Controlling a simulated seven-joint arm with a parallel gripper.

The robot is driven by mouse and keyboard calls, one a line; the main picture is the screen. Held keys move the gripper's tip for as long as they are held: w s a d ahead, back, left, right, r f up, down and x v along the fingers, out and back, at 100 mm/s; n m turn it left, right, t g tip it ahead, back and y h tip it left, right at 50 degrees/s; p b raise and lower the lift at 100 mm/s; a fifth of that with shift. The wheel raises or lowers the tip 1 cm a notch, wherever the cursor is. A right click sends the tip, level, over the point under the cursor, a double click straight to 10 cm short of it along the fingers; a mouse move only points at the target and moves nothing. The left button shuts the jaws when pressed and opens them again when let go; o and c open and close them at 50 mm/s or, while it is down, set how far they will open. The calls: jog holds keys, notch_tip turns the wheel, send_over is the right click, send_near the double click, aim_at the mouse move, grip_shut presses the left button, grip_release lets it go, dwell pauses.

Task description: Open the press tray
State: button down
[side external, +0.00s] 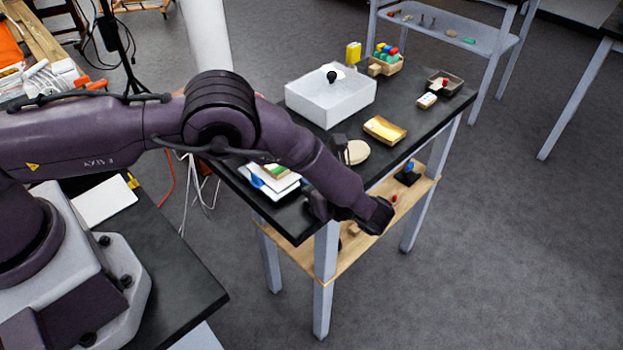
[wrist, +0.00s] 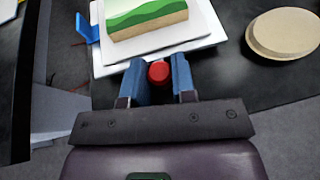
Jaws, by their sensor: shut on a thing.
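The press tray (wrist: 215,38) shows in the wrist view as white stacked plates bearing a thick block (wrist: 150,18) with a green, wavy top. In the side external view, the press tray (side external: 258,182) lies at the near left end of the dark table, partly behind my arm. A round red knob (wrist: 159,72) sits at the tray's near edge. My gripper (wrist: 161,78) has its two blue fingers on either side of this knob and is shut on it. My arm hides the knob in the side external view. How far the tray is open is unclear.
A pale round disc (wrist: 285,33) lies right of the tray. A blue piece (wrist: 88,28) sticks out at the tray's left. A wooden shelf (side external: 345,258) is below.

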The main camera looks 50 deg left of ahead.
jog(key=c, duration=0.9)
grip_release()
jog(key=v, duration=1.3)
jog(key=shift+a, duration=0.1)
